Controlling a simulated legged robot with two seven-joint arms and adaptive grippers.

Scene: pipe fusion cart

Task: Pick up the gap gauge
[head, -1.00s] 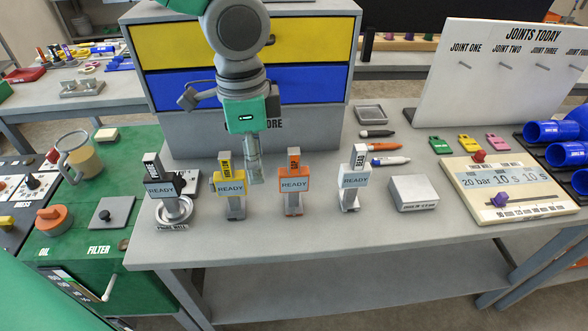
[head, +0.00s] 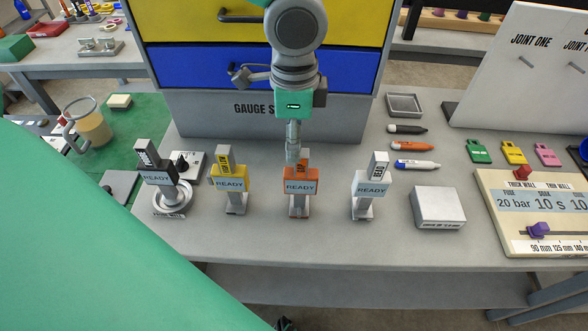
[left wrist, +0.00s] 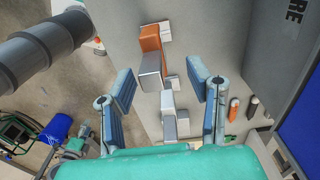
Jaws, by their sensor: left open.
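Several upright gauges with READY screens stand in a row on the grey bench. The orange gauge (head: 300,187) has a small top label that seems to read GAP. To its left stand a yellow gauge (head: 231,187) and a black gauge (head: 157,178) in a round base; to its right stands a white gauge (head: 371,188). My left gripper (head: 293,155) points down just behind the orange gauge's top. In the left wrist view its open fingers (left wrist: 160,77) are apart and empty, with the orange gauge (left wrist: 150,40) in line with the gap. My right gripper is not in view.
A grey drawer cabinet (head: 230,110) stands close behind my left gripper. A grey block (head: 438,206), pens (head: 414,164) and a small tray (head: 404,104) lie to the right. The bench front is clear.

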